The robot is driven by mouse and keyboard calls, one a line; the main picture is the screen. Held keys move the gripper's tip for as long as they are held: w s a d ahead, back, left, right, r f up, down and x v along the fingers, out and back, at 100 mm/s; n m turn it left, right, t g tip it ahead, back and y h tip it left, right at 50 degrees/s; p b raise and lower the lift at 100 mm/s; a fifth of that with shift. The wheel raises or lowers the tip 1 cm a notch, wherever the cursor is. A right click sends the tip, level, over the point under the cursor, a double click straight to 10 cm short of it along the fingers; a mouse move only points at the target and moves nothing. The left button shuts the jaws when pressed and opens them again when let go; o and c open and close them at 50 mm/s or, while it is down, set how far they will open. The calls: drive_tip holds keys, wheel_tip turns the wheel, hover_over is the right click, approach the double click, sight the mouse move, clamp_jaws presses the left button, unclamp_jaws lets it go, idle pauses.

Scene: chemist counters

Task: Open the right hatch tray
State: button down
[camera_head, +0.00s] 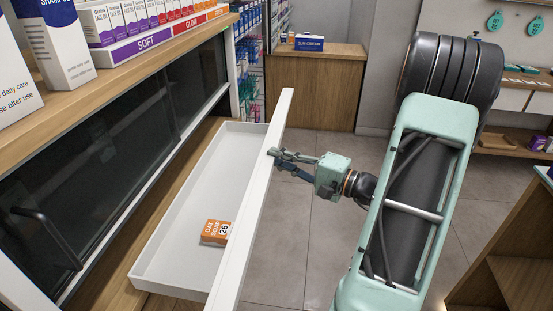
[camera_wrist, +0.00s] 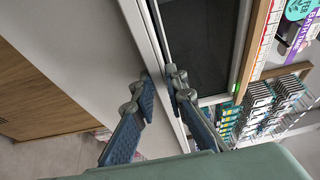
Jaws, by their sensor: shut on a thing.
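The right hatch tray (camera_head: 185,194) is a long white drawer that stands pulled out from the counter, its inside open to view. Its tall white front panel (camera_head: 247,217) is on the side facing my arm. My gripper (camera_head: 273,155) reaches in from the right and is shut on the top edge of that panel. In the wrist view, my gripper's fingers (camera_wrist: 160,76) lie on either side of the white front panel (camera_wrist: 100,38). The exact contact is partly hidden by the fingers.
An orange box (camera_head: 215,232) lies in the tray near its front. A dark glass hatch with a black handle (camera_head: 46,236) is at left, below a shelf of boxes. A wooden counter (camera_head: 315,88) stands behind. The tiled floor between is clear.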

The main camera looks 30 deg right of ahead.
drive_tip(key=c, duration=1.9)
unclamp_jaws()
drive_tip(key=shift+c, duration=0.2)
drive_tip(key=v, duration=1.2)
